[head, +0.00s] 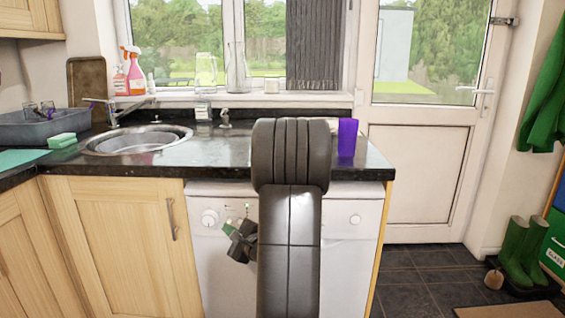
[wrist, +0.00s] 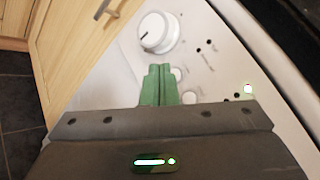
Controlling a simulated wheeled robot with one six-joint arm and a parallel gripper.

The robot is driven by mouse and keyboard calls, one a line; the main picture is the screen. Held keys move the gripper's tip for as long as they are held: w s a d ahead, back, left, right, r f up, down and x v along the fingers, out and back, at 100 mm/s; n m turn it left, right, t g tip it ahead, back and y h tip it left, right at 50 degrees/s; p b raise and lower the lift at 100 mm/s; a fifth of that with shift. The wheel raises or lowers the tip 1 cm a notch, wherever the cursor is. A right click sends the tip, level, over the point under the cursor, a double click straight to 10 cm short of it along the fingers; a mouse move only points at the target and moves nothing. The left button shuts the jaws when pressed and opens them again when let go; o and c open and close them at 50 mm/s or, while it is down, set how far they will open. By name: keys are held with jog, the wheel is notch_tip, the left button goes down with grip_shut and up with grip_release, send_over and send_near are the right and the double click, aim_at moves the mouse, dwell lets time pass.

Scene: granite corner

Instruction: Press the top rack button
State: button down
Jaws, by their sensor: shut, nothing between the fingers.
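A white dishwasher (head: 218,280) stands under the dark counter, and its front panel also shows in the wrist view (wrist: 105,80). On the panel are a round white dial (wrist: 158,32), a white round button (wrist: 177,74) and another one (wrist: 190,97) partly behind my gripper. Their labels are too small to read, so I cannot tell which is the top rack button. My gripper (wrist: 160,85) is shut and empty, its green fingers together just beside the buttons. Whether they touch the panel is unclear. In the head view my gripper (head: 229,229) is right of the dial (head: 210,218).
A small lit indicator (wrist: 248,89) is on the panel at the right. The counter (head: 230,150) overhangs the panel and holds a purple cup (head: 347,138). A wooden cabinet (head: 125,240) adjoins on the left. Open tiled floor (head: 420,275) lies to the right.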

jog(key=s+b, duration=0.2)
jog(key=s, duration=0.4)
dwell(0.4)
jog(key=shift+a, duration=0.1)
dwell(1.1)
